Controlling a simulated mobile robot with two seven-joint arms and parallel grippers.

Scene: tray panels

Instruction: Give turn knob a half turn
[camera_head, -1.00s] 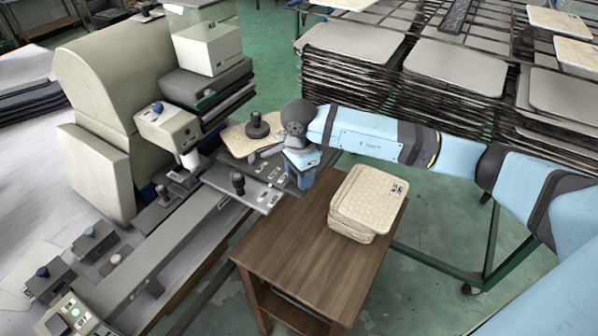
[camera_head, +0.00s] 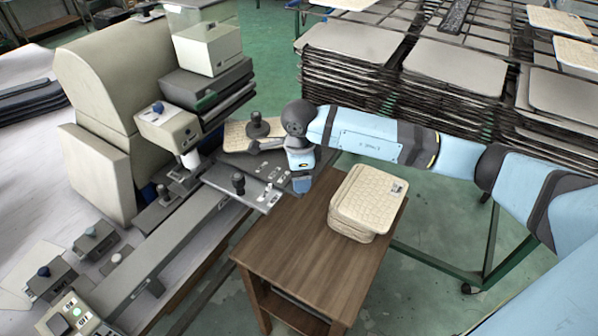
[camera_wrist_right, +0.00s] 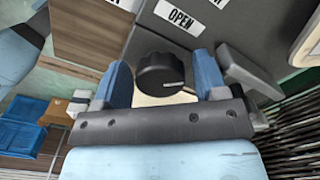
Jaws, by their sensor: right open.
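In the right wrist view, a round black turn knob (camera_wrist_right: 160,73) with a short white mark line shows between the two blue fingers of my right gripper (camera_wrist_right: 162,80). The fingers are apart, one on each side of the knob, and I see gaps between them and it. In the head view my right gripper (camera_head: 302,182) points down at the right end of the grey machine panel (camera_head: 262,188). The turn knob cannot be made out there, behind the gripper. A label reading OPEN (camera_wrist_right: 180,18) is on the dark panel beside the knob. My left gripper is not in view.
A dark upright knob (camera_head: 238,182) stands on the panel left of my gripper, and another dark round part (camera_head: 258,128) stands behind. A wooden table (camera_head: 300,245) with stacked cream panels (camera_head: 362,208) is close by on the right. Tray racks (camera_head: 350,75) stand behind my arm.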

